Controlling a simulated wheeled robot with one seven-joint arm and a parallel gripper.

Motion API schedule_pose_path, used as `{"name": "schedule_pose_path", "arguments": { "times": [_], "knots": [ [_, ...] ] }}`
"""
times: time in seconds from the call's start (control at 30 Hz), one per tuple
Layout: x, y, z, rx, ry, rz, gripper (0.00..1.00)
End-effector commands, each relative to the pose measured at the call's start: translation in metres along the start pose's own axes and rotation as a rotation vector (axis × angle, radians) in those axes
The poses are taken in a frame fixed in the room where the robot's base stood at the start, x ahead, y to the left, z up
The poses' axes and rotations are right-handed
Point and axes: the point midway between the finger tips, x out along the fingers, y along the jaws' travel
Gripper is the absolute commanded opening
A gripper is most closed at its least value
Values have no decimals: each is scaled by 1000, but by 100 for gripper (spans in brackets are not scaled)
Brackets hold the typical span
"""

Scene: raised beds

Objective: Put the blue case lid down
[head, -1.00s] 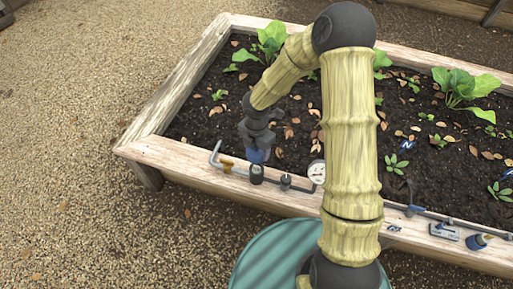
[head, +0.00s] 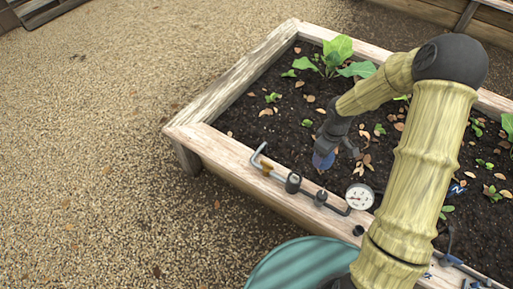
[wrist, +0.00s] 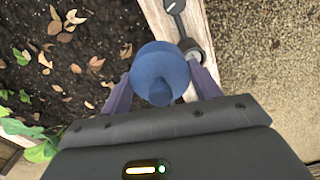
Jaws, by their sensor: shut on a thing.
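The blue case lid (wrist: 160,72) is a round blue cap with a knob in its middle. My gripper (wrist: 161,92) is shut on it, one finger on each side, in the wrist view. In the head view my gripper (head: 324,160) hangs over the inner edge of the raised bed's front plank, with a bit of the blue lid (head: 322,160) showing at its tip. The lid appears to be held above the soil and plank; the exact height I cannot tell.
The wooden front plank (head: 232,150) carries a pipe (head: 258,157) with a brass-coloured part, dark cylindrical fittings (head: 293,183) and a round white gauge (head: 360,196). Soil with leaves and seedlings fills the bed. Gravel (head: 90,150) lies open at left. A green round surface (head: 300,265) is at the bottom.

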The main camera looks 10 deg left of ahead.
Motion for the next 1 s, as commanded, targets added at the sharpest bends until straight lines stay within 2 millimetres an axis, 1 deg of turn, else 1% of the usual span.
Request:
{"name": "schedule_pose_path", "arguments": {
  "times": [0.1, 0.3, 0.43, 0.5, 0.6, 1.0],
  "knots": [
    [-2, 13, 12, 267, 1, 1, 40],
    [-5, 31, 30, 712, 5, 1, 40],
    [-6, 39, 39, 919, 6, 1, 40],
    [-6, 41, 41, 982, 7, 0, 40],
    [-7, 42, 43, 1017, 7, 0, 40],
    [-7, 42, 42, 1015, 7, -1, 40]
  ]
}}
